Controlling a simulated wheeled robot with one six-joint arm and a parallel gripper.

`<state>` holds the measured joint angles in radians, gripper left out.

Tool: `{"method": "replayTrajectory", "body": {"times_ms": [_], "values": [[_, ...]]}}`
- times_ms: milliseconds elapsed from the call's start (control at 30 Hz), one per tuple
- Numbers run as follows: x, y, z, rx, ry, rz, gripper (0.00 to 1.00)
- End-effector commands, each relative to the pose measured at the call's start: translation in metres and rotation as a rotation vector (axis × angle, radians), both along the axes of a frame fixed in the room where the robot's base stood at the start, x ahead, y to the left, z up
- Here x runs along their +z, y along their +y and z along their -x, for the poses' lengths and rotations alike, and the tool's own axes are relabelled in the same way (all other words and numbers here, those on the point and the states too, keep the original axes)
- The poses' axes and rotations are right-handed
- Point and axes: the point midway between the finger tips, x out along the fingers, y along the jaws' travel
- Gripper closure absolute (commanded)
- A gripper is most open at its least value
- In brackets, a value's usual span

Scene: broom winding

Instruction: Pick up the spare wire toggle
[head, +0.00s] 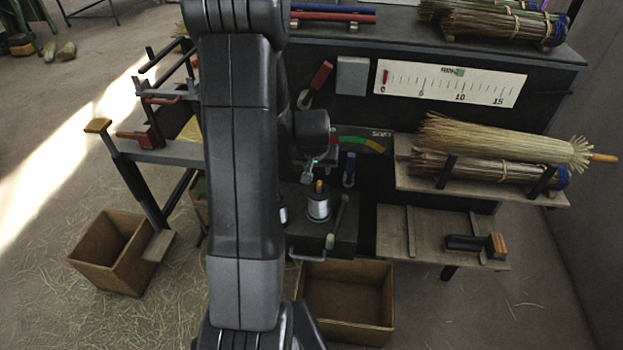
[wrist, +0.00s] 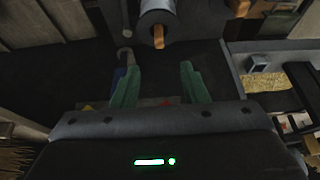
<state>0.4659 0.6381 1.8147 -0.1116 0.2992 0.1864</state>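My gripper (wrist: 160,82) is open in the wrist view, with its two teal fingers apart and nothing visible between them. In the head view my gripper (head: 311,170) hangs in front of the dark bench panel, just above the wire spool (head: 318,208). A small orange-brown wooden piece (head: 319,186) stands up at the spool's top. In the wrist view this wooden piece (wrist: 158,36) lies beyond the fingertips, apart from them, at the end of the spool (wrist: 155,14). I cannot tell for certain which piece is the spare wire toggle.
A blue-handled tool (head: 349,168) hangs right of my gripper, and a crank handle (head: 335,225) stands beside the spool. An open box (head: 345,268) sits below. Shelves at right hold brooms (head: 490,142) and a dark tool with a wooden end (head: 497,245).

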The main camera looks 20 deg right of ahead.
Motion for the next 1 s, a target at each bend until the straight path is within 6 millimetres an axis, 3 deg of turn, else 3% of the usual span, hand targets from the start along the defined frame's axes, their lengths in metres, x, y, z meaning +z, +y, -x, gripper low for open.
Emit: {"method": "replayTrajectory", "body": {"times_ms": [400,767,1000], "values": [[-0.058,-0.012,-0.019,0.002,0.003,-0.001,0.6],[-0.077,-0.017,-0.027,0.002,0.001,0.0,0.6],[-0.1,-0.024,-0.038,0.002,0.002,0.0,0.6]]}}
